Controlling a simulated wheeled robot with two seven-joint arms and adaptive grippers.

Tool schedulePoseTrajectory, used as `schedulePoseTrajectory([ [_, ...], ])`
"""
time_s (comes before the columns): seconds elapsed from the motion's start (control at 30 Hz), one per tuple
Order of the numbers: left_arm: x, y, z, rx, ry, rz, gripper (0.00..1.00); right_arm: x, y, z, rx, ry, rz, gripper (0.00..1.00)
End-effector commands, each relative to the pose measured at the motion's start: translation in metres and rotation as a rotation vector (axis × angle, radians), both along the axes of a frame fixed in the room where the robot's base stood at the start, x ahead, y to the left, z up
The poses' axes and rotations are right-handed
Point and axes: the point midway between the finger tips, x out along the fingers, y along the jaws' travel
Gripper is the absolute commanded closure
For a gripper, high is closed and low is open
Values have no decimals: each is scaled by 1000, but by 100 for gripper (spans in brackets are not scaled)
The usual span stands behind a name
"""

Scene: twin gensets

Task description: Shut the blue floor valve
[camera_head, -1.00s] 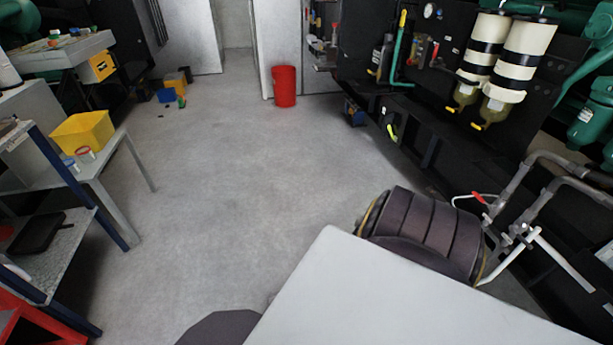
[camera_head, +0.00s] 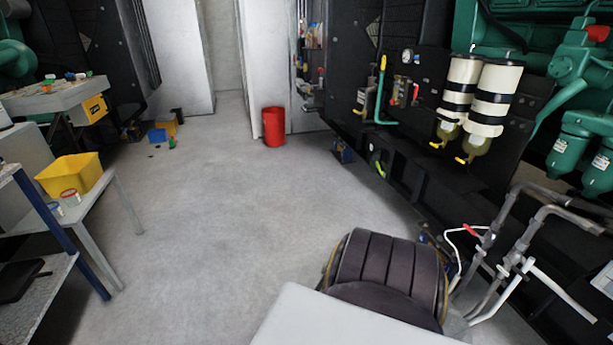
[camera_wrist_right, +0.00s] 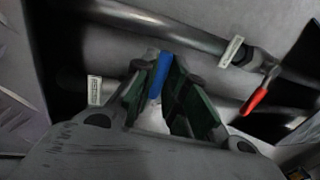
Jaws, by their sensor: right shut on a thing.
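The blue valve handle (camera_wrist_right: 160,76) shows in the right wrist view as a narrow blue lever. My right gripper (camera_wrist_right: 161,88) is shut on it, with a dark green finger on either side. Part of the handle and whatever lies under it are hidden by the fingers. My left gripper is in neither view. In the head view my own dark ribbed arm link and pale body cover the floor area in front of the pipes, and the right gripper does not show there.
A red-handled valve lever (camera_wrist_right: 258,97) sits right of the gripper among grey pipes (camera_wrist_right: 165,22) with white tags. In the head view, bent pipes (camera_head: 505,235) stand beside the dark genset frame. A red bucket (camera_head: 273,127) stands far back. The middle floor is clear.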

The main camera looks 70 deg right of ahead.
Motion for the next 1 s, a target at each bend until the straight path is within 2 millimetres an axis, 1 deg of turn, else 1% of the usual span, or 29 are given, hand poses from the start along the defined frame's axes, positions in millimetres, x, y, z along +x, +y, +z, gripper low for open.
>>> schedulePoseTrajectory([
  [0.07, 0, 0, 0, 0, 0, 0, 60, 1, 1, 0, 1, -1, 6, 100],
  [0.1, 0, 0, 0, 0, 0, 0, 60, 1, 1, 0, 1, -1, 6, 84],
  [0.23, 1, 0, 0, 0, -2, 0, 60, 1, 1, 0, 1, -2, 5, 67],
  [0.27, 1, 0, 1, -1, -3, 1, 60, 1, 1, 0, 1, -2, 4, 65],
  [0.53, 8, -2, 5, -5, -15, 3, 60, 0, 0, 0, 1, -1, 2, 65],
  [0.67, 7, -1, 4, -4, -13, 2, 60, 1, 1, 1, 1, -1, 2, 65],
  [1.0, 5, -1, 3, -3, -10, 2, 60, 3, 1, 13, 1, -1, 2, 65],
])
